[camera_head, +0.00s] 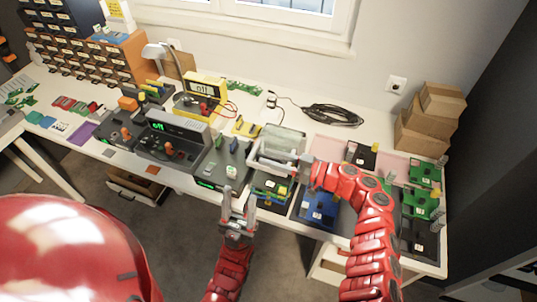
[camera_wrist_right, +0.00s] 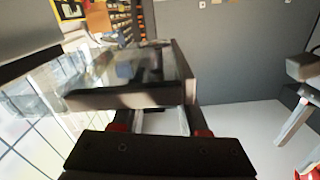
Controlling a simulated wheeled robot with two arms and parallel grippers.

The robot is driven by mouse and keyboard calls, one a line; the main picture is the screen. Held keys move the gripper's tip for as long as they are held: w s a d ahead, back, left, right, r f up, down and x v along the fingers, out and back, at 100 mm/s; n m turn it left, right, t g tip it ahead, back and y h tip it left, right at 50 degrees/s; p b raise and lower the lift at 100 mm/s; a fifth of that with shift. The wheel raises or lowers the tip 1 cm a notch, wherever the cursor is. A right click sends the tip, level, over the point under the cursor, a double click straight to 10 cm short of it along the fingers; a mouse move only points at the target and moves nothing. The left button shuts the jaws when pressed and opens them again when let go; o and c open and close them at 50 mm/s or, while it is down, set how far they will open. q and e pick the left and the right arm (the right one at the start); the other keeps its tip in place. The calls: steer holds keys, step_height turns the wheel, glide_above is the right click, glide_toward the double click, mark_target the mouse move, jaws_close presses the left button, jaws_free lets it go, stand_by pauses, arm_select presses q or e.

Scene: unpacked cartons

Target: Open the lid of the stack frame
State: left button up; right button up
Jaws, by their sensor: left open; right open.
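The stack frame (camera_head: 262,168) stands near the front edge of the bench, right of centre in the head view. Its pale, see-through lid (camera_head: 284,140) appears tilted up at the back, though my right gripper partly covers it. My right gripper (camera_head: 298,160) is open at the lid's right side. In the right wrist view, a clear panel with a dark rim (camera_wrist_right: 125,97) lies just ahead of the open fingers (camera_wrist_right: 163,122); whether they touch it is unclear. My left gripper (camera_head: 238,203) is open and empty, in front of the bench edge, left of the frame.
Green and yellow parts (camera_head: 270,188) sit just before the frame, and a blue part (camera_head: 319,207) to its right. A black device (camera_head: 222,165) stands to its left. Cartons (camera_head: 428,120) are stacked at the right back.

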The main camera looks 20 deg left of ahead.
steer(key=shift+a, duration=0.5)
jaws_close()
stand_by(1.2)
